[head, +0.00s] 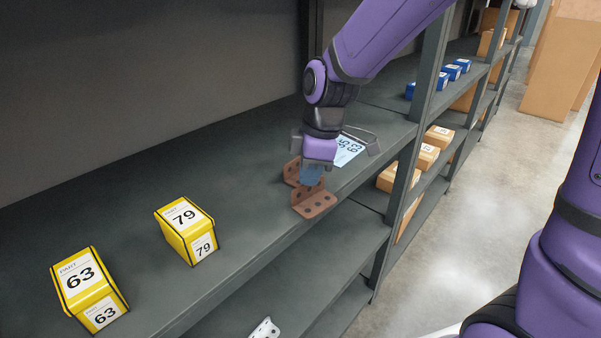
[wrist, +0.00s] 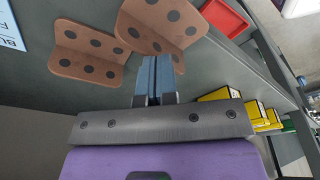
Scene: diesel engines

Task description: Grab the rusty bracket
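A rusty bracket (head: 314,203), an L-shaped brown plate with holes, is at the front edge of the grey shelf; the wrist view shows it at top middle (wrist: 170,22). A second, similar rusty bracket (head: 291,171) stands just behind it, and the wrist view shows it at upper left (wrist: 90,58). My gripper (head: 312,177) points down at the front bracket. Its blue fingers (wrist: 155,62) are close together in the wrist view, with their tips at that bracket, and look shut on it. The exact contact is partly hidden by the fingers.
Two yellow boxes, 79 (head: 187,228) and 63 (head: 89,287), stand to the left on the same shelf. A light blue label card (head: 349,150) is behind my gripper. A shelf post (head: 425,90) rises to the right. The shelf between boxes and brackets is clear.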

